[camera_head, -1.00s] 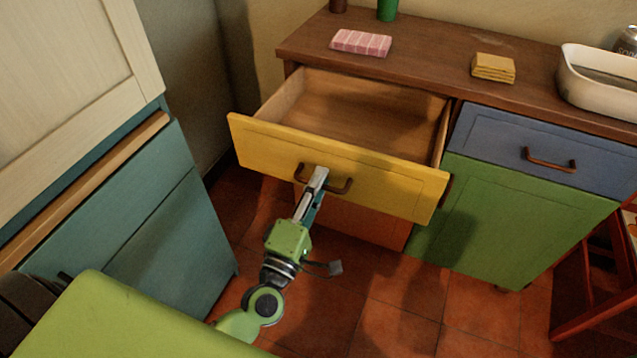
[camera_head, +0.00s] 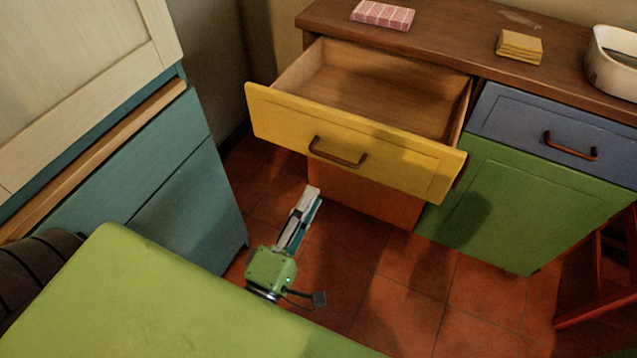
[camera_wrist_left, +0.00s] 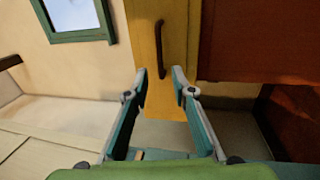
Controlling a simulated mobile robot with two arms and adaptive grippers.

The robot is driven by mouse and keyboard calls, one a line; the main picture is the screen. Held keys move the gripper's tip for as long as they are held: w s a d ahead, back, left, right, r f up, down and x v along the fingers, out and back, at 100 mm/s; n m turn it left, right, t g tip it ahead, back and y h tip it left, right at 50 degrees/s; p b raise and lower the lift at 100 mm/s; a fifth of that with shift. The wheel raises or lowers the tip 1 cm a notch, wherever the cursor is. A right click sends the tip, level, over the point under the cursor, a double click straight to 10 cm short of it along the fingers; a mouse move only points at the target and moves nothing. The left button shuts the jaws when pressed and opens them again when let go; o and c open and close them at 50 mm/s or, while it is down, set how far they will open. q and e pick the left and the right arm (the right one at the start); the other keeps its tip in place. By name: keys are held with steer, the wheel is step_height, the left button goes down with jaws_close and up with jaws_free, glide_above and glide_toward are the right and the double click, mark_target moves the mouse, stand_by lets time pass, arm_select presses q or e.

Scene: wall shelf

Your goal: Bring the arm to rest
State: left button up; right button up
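My left gripper (camera_head: 306,204) is in front of and below the open yellow drawer (camera_head: 350,138), apart from its brown handle (camera_head: 338,152). In the left wrist view its two fingers (camera_wrist_left: 157,80) stand apart with nothing between them. The drawer front and its handle (camera_wrist_left: 160,48) show beyond the fingertips there. The drawer is pulled out and looks empty inside. My right gripper is not in view.
The counter (camera_head: 450,38) holds a pink striped packet (camera_head: 383,15), a yellow folded cloth (camera_head: 519,47) and a white basin (camera_head: 606,68). A teal cabinet (camera_head: 185,190) stands at the left, a red stool (camera_head: 598,290) at the right. The tiled floor (camera_head: 400,275) between is clear.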

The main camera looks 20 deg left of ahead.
arm_select(q)
steer(key=shift+s, duration=0.4)
